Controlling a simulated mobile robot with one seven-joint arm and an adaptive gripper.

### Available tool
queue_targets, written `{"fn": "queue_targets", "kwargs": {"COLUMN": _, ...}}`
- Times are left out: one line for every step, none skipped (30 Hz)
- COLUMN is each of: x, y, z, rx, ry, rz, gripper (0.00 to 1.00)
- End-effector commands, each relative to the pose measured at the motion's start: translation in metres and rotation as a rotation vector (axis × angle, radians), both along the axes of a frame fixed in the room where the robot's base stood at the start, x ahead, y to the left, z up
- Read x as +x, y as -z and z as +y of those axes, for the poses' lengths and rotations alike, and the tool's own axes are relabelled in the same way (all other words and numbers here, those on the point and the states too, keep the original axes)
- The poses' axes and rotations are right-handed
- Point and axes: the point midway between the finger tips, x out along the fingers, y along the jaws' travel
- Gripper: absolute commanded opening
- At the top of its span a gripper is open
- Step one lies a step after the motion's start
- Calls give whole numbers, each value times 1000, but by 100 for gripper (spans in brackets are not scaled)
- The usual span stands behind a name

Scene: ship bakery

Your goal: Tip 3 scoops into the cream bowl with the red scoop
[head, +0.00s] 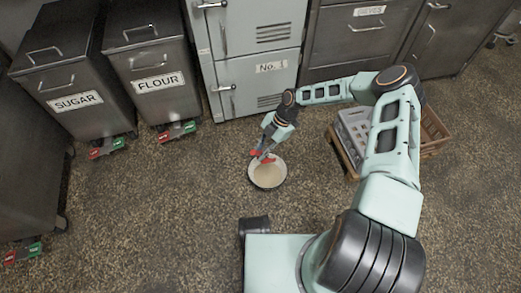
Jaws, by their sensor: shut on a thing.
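The round cream bowl (268,187) appears to rest on the speckled floor in the middle of the head view. Pale beige stuff (267,174) shows inside it. My gripper (265,149) is shut on the red scoop (258,153) at the bowl's far rim. The scoop's red part shows on both sides of the fingers. Its lower end reaches over the bowl's far side, but whether it touches the contents, what it holds and how far it tilts are too small to tell.
Metal bins labelled SUGAR (77,102) and FLOUR (159,83) stand at the back left. Grey lockers (250,85) stand behind the bowl. The floor left of the bowl is clear.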

Motion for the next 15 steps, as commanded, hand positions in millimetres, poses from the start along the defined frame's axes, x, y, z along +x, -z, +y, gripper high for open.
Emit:
{"fn": "queue_targets", "kwargs": {"x": -1, "y": -7, "z": 0, "rx": -17, "ry": -6, "rz": -21, "gripper": 0}}
{"fn": "queue_targets", "kwargs": {"x": -1, "y": -8, "z": 1, "rx": -26, "ry": -6, "rz": -34, "gripper": 0}}
{"fn": "queue_targets", "kwargs": {"x": -1, "y": -8, "z": 1, "rx": -40, "ry": -7, "rz": -51, "gripper": 0}}
{"fn": "queue_targets", "kwargs": {"x": -1, "y": -9, "z": 1, "rx": -53, "ry": -9, "rz": -65, "gripper": 0}}
{"fn": "queue_targets", "kwargs": {"x": -1, "y": -9, "z": 1, "rx": -65, "ry": -8, "rz": -78, "gripper": 0}}
{"fn": "queue_targets", "kwargs": {"x": -1, "y": -9, "z": 1, "rx": -79, "ry": -8, "rz": -97, "gripper": 0}}
{"fn": "queue_targets", "kwargs": {"x": -1, "y": -10, "z": 1, "rx": -89, "ry": -8, "rz": -111, "gripper": 0}}
{"fn": "queue_targets", "kwargs": {"x": 0, "y": -11, "z": 1, "rx": -97, "ry": -8, "rz": -125, "gripper": 0}}
{"fn": "queue_targets", "kwargs": {"x": -1, "y": -10, "z": 1, "rx": -116, "ry": -11, "rz": -142, "gripper": 0}}
{"fn": "queue_targets", "kwargs": {"x": -1, "y": -10, "z": 1, "rx": -128, "ry": -11, "rz": -157, "gripper": 0}}
{"fn": "queue_targets", "kwargs": {"x": -1, "y": -11, "z": 1, "rx": -139, "ry": -10, "rz": -170, "gripper": 0}}
{"fn": "queue_targets", "kwargs": {"x": -1, "y": -12, "z": 1, "rx": -151, "ry": -11, "rz": -189, "gripper": 0}}
{"fn": "queue_targets", "kwargs": {"x": 0, "y": -13, "z": 1, "rx": -159, "ry": -10, "rz": -203, "gripper": 0}}
{"fn": "queue_targets", "kwargs": {"x": -1, "y": -10, "z": 2, "rx": -168, "ry": -10, "rz": -211, "gripper": 0}}
{"fn": "queue_targets", "kwargs": {"x": -1, "y": -8, "z": 1, "rx": -179, "ry": -11, "rz": -221, "gripper": 0}}
